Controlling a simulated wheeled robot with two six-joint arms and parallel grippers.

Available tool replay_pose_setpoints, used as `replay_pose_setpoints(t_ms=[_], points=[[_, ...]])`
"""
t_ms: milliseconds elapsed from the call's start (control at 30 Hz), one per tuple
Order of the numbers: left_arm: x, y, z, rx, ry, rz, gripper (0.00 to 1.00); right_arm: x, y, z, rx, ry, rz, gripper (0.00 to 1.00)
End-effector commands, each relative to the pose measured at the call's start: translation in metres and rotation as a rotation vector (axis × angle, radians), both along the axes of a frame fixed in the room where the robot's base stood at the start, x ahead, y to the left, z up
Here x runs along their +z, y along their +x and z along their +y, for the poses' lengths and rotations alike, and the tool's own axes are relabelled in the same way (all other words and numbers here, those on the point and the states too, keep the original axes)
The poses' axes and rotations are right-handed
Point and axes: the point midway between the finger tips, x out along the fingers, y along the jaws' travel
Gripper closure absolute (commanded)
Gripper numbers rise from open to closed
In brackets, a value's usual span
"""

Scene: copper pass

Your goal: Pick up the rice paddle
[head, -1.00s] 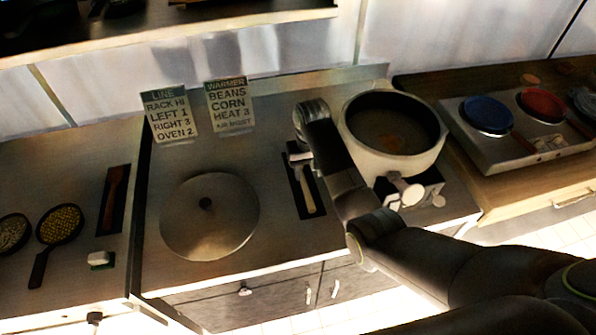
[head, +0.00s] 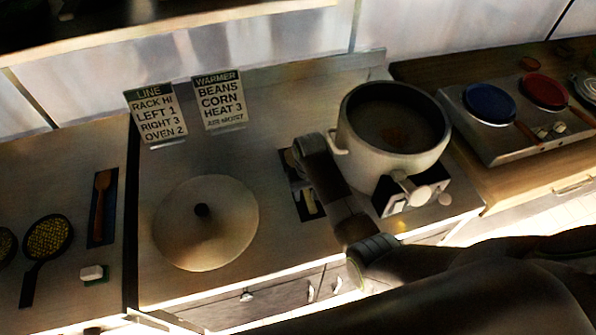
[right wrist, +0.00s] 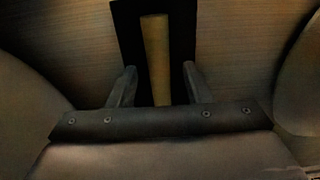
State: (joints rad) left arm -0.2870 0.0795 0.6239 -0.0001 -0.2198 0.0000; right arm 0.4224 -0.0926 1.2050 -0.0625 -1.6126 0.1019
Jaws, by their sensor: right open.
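The utensil with a pale wooden handle (head: 310,202), which I take for the rice paddle, lies on a narrow dark mat between the round lid and the pot. My right arm hides its upper part in the head view. In the right wrist view, its handle (right wrist: 156,50) runs lengthwise on the black mat. My right gripper (right wrist: 159,70) is open, with one finger on each side of the handle in that view. Whether the fingers touch it cannot be told. My left gripper is not in view.
A large pot (head: 393,133) on a warmer stands close right of my right wrist. A round lid (head: 228,235) lies to the left. A brown wooden utensil (head: 101,205) lies on another dark mat farther left. Two signs (head: 156,115) (head: 218,100) stand behind.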

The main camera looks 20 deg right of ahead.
Motion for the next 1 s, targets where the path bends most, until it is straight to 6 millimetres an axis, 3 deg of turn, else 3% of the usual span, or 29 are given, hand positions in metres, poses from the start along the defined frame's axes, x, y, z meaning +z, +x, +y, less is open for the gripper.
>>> replay_pose_setpoints(t_ms=[67, 300, 433, 767, 1000], points=[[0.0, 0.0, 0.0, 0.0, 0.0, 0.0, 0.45, 0.0, 0.0, 0.0, 0.0, 0.0, 0.001, 0.55], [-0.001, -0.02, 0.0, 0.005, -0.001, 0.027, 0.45, 0.0, 0.0, 0.0, 0.0, 0.001, 0.001, 0.85], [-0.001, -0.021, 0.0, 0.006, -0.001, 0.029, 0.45, 0.0, 0.0, 0.0, 0.0, 0.0, 0.001, 1.0], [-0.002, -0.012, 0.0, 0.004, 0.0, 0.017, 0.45, 0.005, 0.001, 0.0, 0.0, 0.001, -0.002, 1.0], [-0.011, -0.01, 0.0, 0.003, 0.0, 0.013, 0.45, 0.036, 0.002, 0.001, 0.0, 0.001, -0.006, 1.0]])
